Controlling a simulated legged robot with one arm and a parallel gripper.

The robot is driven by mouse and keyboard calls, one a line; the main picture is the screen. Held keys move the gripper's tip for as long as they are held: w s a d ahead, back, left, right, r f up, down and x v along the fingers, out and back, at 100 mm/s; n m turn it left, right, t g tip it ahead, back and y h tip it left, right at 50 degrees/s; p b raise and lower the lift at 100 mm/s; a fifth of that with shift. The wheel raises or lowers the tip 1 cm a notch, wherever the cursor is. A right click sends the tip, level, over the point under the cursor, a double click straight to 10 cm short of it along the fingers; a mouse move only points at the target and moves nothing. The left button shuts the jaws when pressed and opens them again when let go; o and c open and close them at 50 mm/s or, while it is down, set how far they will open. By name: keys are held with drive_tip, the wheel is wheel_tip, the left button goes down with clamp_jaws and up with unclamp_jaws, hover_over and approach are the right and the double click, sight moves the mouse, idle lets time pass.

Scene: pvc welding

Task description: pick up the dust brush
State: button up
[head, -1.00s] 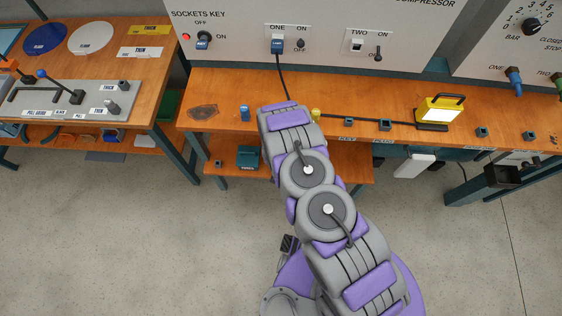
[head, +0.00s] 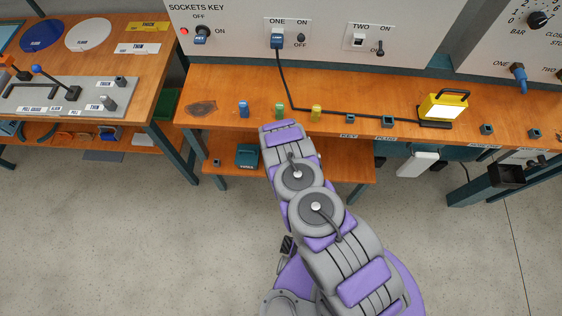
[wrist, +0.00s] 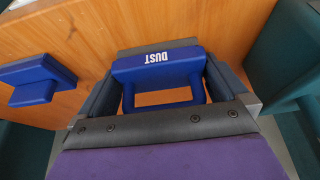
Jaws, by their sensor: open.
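The dust brush (wrist: 157,66) shows in the wrist view as a blue handle with a white "DUST" label and an open loop. It lies on an orange wooden surface (wrist: 205,20). My gripper (wrist: 160,85) is open, with its dark fingers on the left and right of the handle. I cannot tell whether either finger touches it. In the head view my arm hides the gripper, and I cannot make out the brush there.
Another blue object (wrist: 38,76) lies left of the brush in the wrist view. Teal panels stand at the right (wrist: 285,60). In the head view the workbench (head: 225,85) has a lower shelf (head: 340,170). Small blue (head: 244,109), green (head: 279,111) and yellow (head: 316,113) pieces stand on top.

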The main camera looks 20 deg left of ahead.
drive_tip(key=shift+d, duration=0.2)
drive_tip(key=shift+c, duration=0.9)
drive_tip(key=shift+a, duration=0.2)
drive_tip(key=c, duration=0.5)
drive_tip(key=shift+w, duration=0.1)
drive_tip(key=shift+r+p, duration=0.3)
drive_tip(key=shift+r, duration=0.3)
wheel_tip(320, 180, up, 2)
drive_tip(key=shift+r+p, duration=0.2)
drive_tip(key=shift+p, duration=0.3)
drive_tip(key=s+d+p, duration=0.1)
drive_tip(key=s, duration=0.4)
drive_tip(key=s+d, duration=0.1)
drive_tip(key=s, duration=0.5)
drive_tip(key=s+d+p, duration=0.1)
drive_tip(key=s+d, duration=0.1)
drive_tip(key=s, duration=0.4)
drive_tip(key=shift+s+d+p, duration=0.1)
drive_tip(key=shift+s+p, duration=0.15)
drive_tip(key=shift+p, duration=0.05)
